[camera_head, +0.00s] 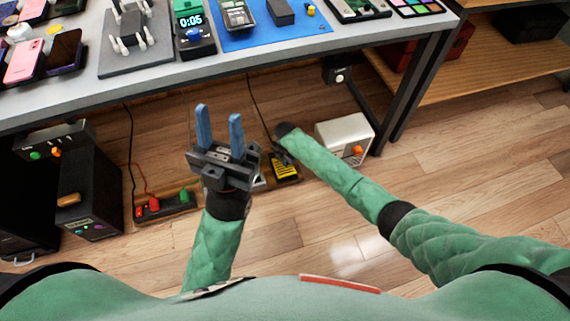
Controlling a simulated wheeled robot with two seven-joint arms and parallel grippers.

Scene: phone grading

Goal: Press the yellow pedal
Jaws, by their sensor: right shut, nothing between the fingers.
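The yellow pedal (286,172), with black markings on its top, sits on the wooden floor under the table. My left gripper (220,118) is open and empty, with its two blue fingers apart, left of the pedal and above the floor. My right arm comes in from the right and bends down at its dark wrist. My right gripper (281,158) is shut and points down at the far left edge of the pedal. It is small and dark here, and I cannot tell whether it touches the pedal.
A power strip (165,206) with red and green plugs lies left of my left gripper. A white box (344,138) stands right of the pedal. Black cabinets (88,185) stand at the left. The grey table (120,95) overhangs behind; open floor lies at right.

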